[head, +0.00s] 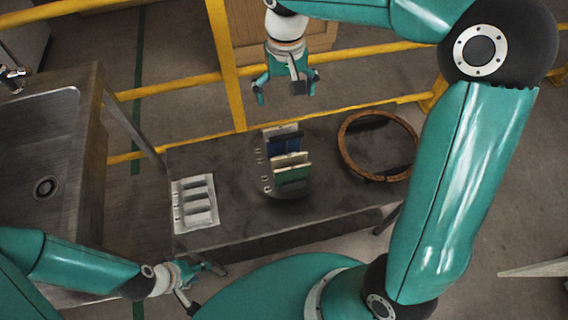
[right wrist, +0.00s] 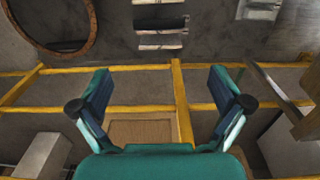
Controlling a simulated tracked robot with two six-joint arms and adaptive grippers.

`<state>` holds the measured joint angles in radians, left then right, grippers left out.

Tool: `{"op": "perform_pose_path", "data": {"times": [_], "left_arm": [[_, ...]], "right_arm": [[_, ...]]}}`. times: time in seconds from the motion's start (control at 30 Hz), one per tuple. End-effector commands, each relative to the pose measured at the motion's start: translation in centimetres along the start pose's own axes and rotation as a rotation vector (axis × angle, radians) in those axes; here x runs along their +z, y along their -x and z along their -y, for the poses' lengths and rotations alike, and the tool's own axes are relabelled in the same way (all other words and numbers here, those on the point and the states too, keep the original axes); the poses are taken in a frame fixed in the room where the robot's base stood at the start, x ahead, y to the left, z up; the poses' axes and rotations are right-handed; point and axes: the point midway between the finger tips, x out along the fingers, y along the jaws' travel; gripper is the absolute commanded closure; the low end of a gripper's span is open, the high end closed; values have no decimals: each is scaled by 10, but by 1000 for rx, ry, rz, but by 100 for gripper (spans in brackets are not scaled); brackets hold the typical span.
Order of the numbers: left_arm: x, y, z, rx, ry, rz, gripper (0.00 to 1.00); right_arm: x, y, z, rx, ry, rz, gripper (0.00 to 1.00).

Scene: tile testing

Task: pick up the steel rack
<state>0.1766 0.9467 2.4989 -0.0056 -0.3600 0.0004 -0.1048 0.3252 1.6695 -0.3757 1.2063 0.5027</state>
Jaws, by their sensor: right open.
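The tiles also show at the top of the right wrist view (right wrist: 160,24). My right gripper (head: 280,92) hangs open and empty beyond the table's far edge, apart from the rack. Its spread fingers show in the right wrist view (right wrist: 164,94) with nothing between them. My left gripper (head: 207,288) is at the near left, below the table's front edge, with its fingers apart and empty.
A pale slotted tray (head: 195,226) lies at the table's left end. A brown ring (head: 345,150) lies at the right. A sink (head: 75,130) stands left of the table (head: 250,215). Yellow rails (head: 222,60) run behind it.

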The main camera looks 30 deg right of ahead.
Motion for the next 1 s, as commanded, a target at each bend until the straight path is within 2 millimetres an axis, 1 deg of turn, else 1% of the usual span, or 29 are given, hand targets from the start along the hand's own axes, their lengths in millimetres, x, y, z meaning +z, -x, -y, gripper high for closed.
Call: {"op": "perform_pose_path", "data": {"times": [0.17,0.3,0.4,0.53,0.77,1.0], "left_arm": [[0,-2,1,0,0,0,60],[0,-3,1,0,0,0,60],[0,-3,1,0,0,0,60],[0,-3,1,0,0,0,60],[0,-2,1,0,0,0,60],[0,2,-1,0,0,0,60]], "right_arm": [[2,-34,-1,2,0,8,0],[2,-66,-1,3,1,9,0],[2,-85,0,1,1,9,0],[2,-102,0,1,2,7,0],[2,-114,0,0,1,6,0],[6,-148,-1,0,3,8,0]]}}
